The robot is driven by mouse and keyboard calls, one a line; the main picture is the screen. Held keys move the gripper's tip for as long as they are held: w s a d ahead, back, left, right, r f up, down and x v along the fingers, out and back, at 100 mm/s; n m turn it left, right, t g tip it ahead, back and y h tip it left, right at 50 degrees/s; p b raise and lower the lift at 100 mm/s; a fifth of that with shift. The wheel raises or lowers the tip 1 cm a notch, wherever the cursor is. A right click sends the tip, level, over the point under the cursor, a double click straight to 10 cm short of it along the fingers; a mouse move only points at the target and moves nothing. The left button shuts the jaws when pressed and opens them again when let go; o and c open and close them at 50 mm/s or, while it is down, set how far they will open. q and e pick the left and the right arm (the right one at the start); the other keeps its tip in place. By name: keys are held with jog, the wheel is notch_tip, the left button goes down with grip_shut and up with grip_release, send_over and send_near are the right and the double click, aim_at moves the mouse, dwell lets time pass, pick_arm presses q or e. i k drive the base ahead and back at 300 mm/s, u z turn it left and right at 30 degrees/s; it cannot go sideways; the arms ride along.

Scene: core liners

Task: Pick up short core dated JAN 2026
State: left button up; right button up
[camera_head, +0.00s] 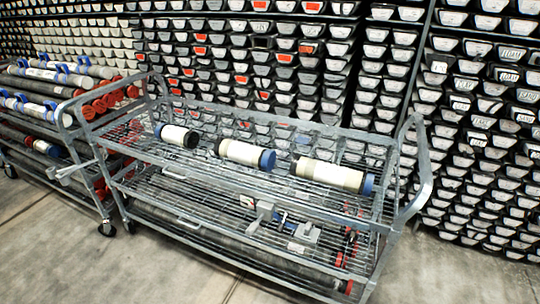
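Three short cores lie apart on the top wire shelf of a grey metal cart. The left short core (177,134) is white with a dark right end cap and a blue band at its left end. The middle short core (239,152) is cream with a blue right end cap and a dark left end. The right short core (329,174) is cream with a blue right end cap and a dark left end. No date can be read on any of them. Neither of my grippers can be made out in view.
The cart (285,195) has raised end handles and a lower shelf holding long dark tubes and small grey items (302,238). Another cart (60,125) with long red-capped cores stands left. Racks of trays (270,70) fill the back. Concrete floor (130,270) is clear in front.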

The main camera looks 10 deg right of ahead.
aim_at(187, 138)
jog(key=u, duration=0.35)
jog(key=i, duration=0.85)
jog(key=z, duration=0.4)
jog(key=i, duration=1.05)
jog(key=z, duration=0.95)
